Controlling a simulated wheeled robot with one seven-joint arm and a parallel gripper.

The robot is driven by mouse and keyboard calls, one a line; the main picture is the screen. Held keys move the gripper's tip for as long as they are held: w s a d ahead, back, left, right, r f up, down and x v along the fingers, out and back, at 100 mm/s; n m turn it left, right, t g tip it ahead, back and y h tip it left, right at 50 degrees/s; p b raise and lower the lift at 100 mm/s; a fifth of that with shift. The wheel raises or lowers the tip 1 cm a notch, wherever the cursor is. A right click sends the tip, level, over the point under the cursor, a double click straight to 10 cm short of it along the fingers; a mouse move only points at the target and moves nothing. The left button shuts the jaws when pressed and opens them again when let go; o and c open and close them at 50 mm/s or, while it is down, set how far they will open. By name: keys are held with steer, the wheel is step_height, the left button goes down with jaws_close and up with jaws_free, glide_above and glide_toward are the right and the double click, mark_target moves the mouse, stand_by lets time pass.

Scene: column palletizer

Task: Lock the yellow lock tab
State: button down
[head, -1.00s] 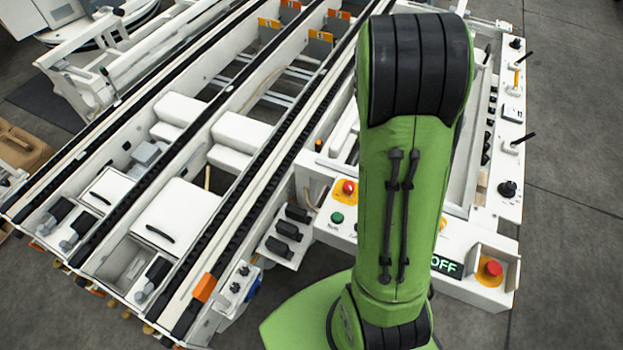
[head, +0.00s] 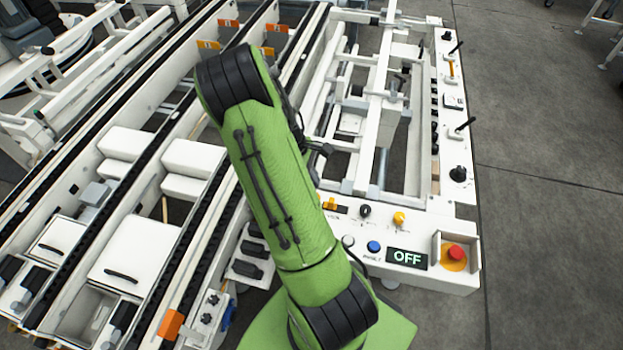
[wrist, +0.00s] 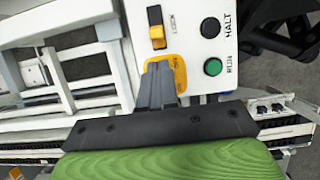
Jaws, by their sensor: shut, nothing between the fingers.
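The yellow lock tab (head: 330,205) sits on the white control panel, just right of my arm in the head view, with a black part beside it. In the wrist view the yellow tab (wrist: 157,37) is near the top centre, its black part above it. My gripper (wrist: 163,66) is shut and empty. Its fingertips appear over a yellow plate (wrist: 180,72) just below the tab in the picture, apart from the tab. I cannot tell their height above the panel. My arm hides the gripper in the head view.
A black HALT button (wrist: 210,28) and green RUN button (wrist: 213,67) are right of the tab in the wrist view. The panel also holds a yellow knob (head: 399,218), blue button (head: 374,247), OFF display (head: 407,257) and red button (head: 455,253). White frame bars stand behind.

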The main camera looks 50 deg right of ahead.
mark_target(332, 201)
steer(key=b+x, duration=0.1)
steer(key=x, duration=0.6)
steer(key=shift+r, duration=0.1)
steer(key=s, duration=0.1)
steer(key=s+d, duration=0.1)
steer(key=s, duration=0.1)
steer(key=shift+d, duration=0.15)
steer(key=p+v, duration=0.8)
steer(key=v, duration=0.2)
